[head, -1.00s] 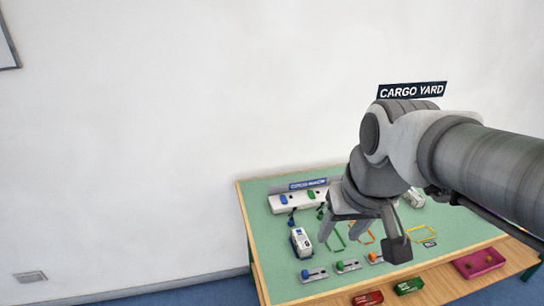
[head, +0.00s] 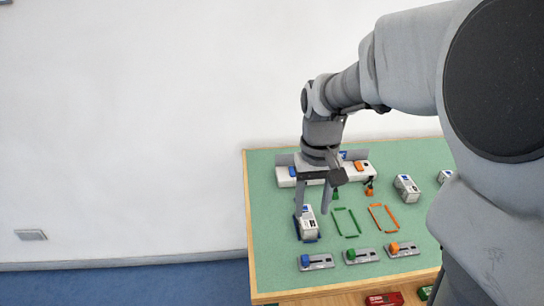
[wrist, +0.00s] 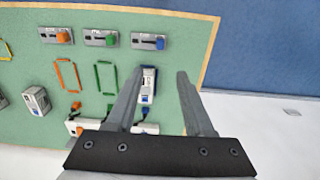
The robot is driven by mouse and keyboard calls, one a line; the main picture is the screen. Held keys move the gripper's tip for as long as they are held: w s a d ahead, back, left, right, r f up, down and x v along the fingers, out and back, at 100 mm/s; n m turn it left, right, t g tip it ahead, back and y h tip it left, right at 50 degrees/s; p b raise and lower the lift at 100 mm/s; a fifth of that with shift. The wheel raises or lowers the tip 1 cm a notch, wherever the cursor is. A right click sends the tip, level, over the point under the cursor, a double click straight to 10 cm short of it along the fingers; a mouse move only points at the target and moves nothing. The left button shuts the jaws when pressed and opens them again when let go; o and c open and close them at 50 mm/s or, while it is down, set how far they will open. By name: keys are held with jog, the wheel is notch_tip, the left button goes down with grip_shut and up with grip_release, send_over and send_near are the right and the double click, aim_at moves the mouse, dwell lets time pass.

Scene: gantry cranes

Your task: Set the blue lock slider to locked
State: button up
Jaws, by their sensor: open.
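The blue lock slider (head: 306,260) is a blue knob at the left end of its grey plate, at the front left of the green table. In the wrist view its blue knob (wrist: 160,43) is at the plate's right end. My gripper (head: 313,207) is open and empty, fingers pointing down near the white container (head: 309,222) with blue trim, behind the slider. The wrist view shows my fingertips (wrist: 159,77) apart, with the container (wrist: 148,84) beside the left finger; contact cannot be told. Nothing touches the slider.
Green (head: 358,257) and orange (head: 403,249) sliders stand in a row to the right of the blue one. Green and orange frames lie behind them. A white control box (head: 350,172) stands at the back. Red and green blocks are on the wooden front ledge.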

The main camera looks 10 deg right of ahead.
aim_at(305, 257)
notch_tip(305, 257, down, 17)
jog(key=b, duration=0.5)
jog(key=shift+f, duration=0.2)
jog(key=shift+c, duration=0.3)
grip_shut()
dwell(0.9)
